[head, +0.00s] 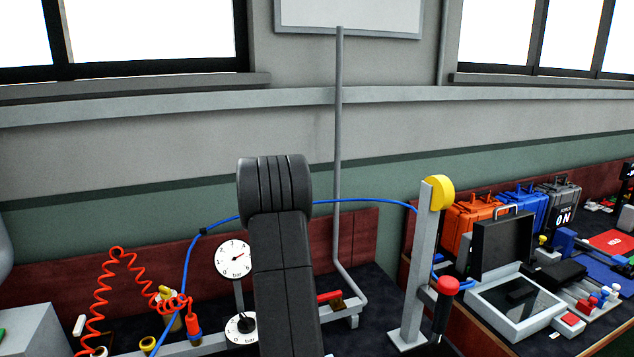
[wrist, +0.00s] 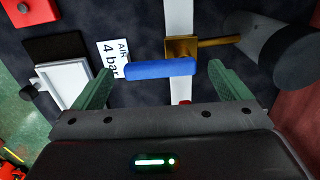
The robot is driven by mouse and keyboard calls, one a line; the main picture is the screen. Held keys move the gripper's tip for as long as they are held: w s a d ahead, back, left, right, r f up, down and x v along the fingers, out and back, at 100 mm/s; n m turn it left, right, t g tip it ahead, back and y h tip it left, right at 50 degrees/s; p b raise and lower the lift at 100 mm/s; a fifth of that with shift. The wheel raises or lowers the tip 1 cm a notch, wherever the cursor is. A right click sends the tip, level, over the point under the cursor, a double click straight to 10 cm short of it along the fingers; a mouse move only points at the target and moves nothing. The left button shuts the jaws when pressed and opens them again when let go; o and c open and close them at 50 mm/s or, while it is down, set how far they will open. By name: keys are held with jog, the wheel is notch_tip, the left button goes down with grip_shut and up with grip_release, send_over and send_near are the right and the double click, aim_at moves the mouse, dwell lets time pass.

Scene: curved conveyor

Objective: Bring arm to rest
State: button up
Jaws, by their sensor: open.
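My gripper (wrist: 159,67) shows in the wrist view with its two green fingers spread apart and nothing clamped between them. A blue valve handle (wrist: 160,69) lies across the gap between the fingertips, joined to a brass valve body (wrist: 182,47) on a white pipe (wrist: 178,17). I cannot tell whether a finger touches the handle. In the head view my dark arm (head: 283,270) rises in the middle, in front of the bench. The gripper is hidden in that view.
In the head view, pressure gauges (head: 233,258) and a coiled red hose (head: 115,252) stand left of my arm. A grey post with a yellow top (head: 438,192) and an open case (head: 502,250) stand right. An "AIR 4 bar" label (wrist: 113,59) lies beside the blue handle.

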jog(key=shift+f, duration=0.45)
jog(key=shift+d+r, duration=0.1)
jog(key=shift+w, duration=0.1)
